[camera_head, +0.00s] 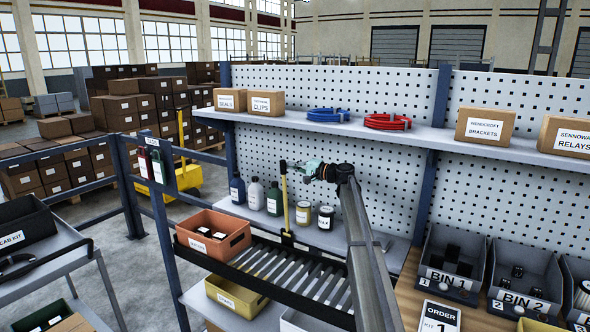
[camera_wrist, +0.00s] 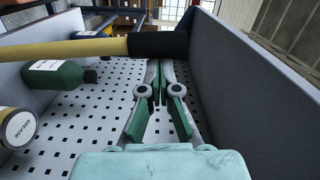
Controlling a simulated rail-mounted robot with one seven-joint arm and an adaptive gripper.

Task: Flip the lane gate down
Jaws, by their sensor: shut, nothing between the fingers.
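The lane gate (camera_head: 285,197) is a yellow bar with a black tip and a black base. It stands upright at the far edge of the black roller lane (camera_head: 262,262). In the wrist view the yellow bar (camera_wrist: 70,50) and its black tip (camera_wrist: 158,45) lie across the top of the picture. My gripper (camera_head: 294,170) is shut and empty beside the gate's upper end, on its right in the head view. In the wrist view its closed fingertips (camera_wrist: 155,70) reach the edge of the black tip. I cannot tell whether they touch it.
Bottles (camera_head: 255,194) and jars (camera_head: 326,217) stand on the shelf behind the lane. An orange bin (camera_head: 228,245) sits at the lane's left end. The upper shelf (camera_head: 370,130) with boxes and cable coils runs above my gripper. Grey bins (camera_head: 448,262) stand at the right.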

